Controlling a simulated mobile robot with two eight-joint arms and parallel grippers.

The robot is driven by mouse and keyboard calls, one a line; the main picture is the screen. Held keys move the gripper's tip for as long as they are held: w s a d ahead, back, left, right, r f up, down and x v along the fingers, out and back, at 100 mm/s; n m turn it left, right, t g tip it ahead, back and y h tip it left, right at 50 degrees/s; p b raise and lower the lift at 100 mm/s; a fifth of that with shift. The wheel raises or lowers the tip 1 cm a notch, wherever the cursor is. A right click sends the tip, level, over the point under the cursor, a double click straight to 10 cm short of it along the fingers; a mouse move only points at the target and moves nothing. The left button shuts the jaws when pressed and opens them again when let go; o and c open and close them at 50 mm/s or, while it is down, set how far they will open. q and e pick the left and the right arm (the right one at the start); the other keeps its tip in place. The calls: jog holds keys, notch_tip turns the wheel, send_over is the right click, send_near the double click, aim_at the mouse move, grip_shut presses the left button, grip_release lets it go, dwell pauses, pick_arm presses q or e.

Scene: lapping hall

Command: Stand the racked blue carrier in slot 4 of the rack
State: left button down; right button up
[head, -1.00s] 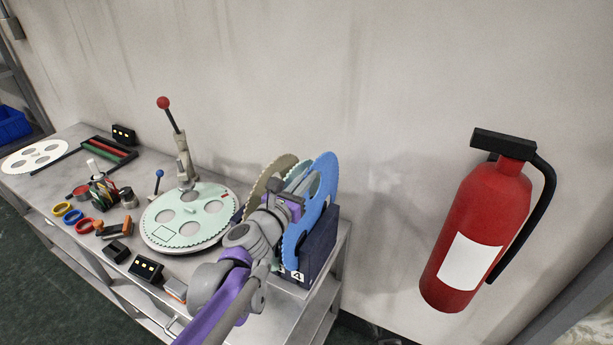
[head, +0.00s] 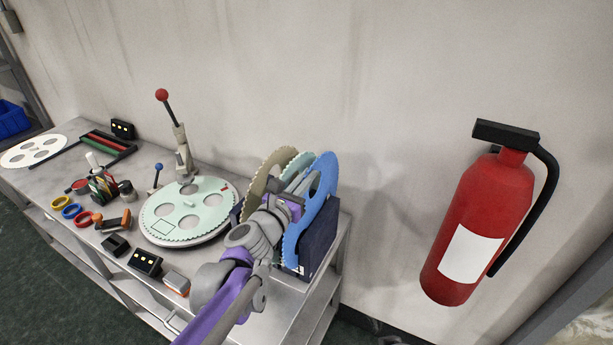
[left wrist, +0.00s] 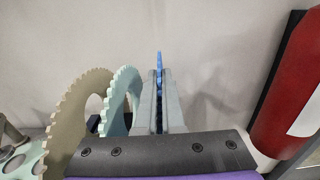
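The blue carrier (head: 327,185) is a thin toothed disc with holes. It stands upright at the right end of the dark rack (head: 322,246), near a white label whose numeral is now mostly covered. My left gripper (head: 290,202) is at its left side. In the left wrist view the carrier (left wrist: 159,62) shows edge-on between two grey fingers (left wrist: 162,100) closed on it. Its lower edge overlaps the rack front; whether it is seated in a slot is hidden. My right gripper is in neither view.
A beige carrier (head: 262,176) and a pale green carrier (head: 293,170) stand in the rack to the left. A lapping plate (head: 214,207) with a red-knobbed lever (head: 162,95) lies further left. A red fire extinguisher (head: 480,215) is on the wall at right.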

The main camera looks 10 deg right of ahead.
pick_arm(q)
jog(key=shift+f+b, duration=0.35)
jog(key=shift+f, duration=0.5)
jog(key=c, duration=1)
grip_release()
jog(key=shift+o, duration=0.2)
jog(key=v, duration=1.1)
jog(key=shift+b, duration=0.35)
jog(key=shift+w, duration=0.1)
